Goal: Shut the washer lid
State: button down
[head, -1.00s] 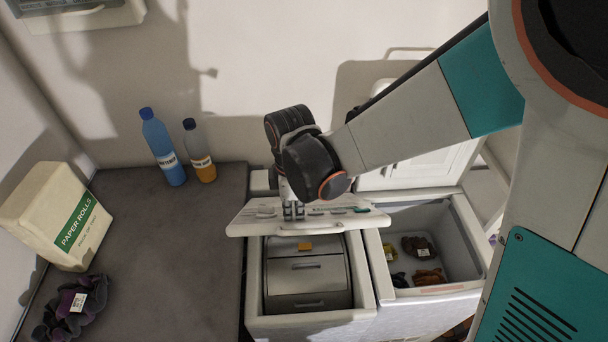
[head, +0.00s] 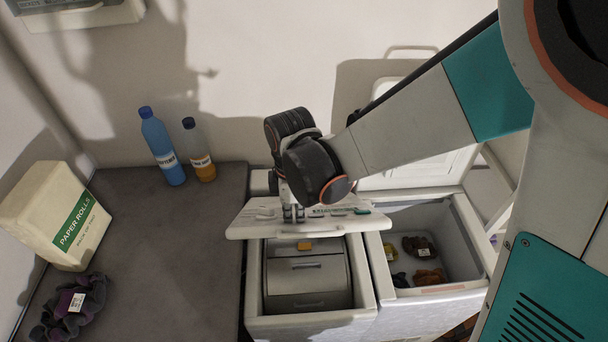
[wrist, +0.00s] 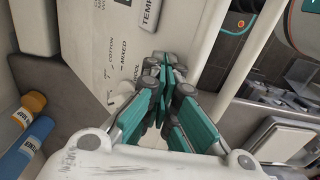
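The left toploader (head: 362,290) has its light lid (head: 250,226) part-way down, tilted over the back of the opening. The closed metal drum (head: 307,280) with an orange catch shows below it. My gripper (head: 294,213) is at the upper face of the lid and appears to touch it. In the wrist view, the teal fingers of my gripper (wrist: 160,78) are together with nothing seen between them. The lid's panel (wrist: 105,50), printed with words such as COTTON and MIXED, lies close by the fingertips. The exact contact is hidden.
The right toploader (head: 470,240) stands open with several clothes inside; its white lid (head: 440,168) is raised. A grey counter (head: 180,265) to the left holds a blue bottle (head: 160,145), an orange-filled bottle (head: 202,165), a paper rolls pack (head: 50,215) and a dark cloth (head: 88,295).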

jog(key=shift+s+f, duration=0.25)
jog(key=shift+s, duration=0.05)
jog(key=s+f+b, duration=0.7)
jog(key=f, duration=0.1)
jog(key=shift+d, duration=0.25)
jog(key=shift+f, duration=0.1)
jog(key=s+f+b, duration=0.4)
jog(key=f+b, duration=0.5)
jog(key=shift+f, duration=0.3)
jog(key=shift+d, duration=0.1)
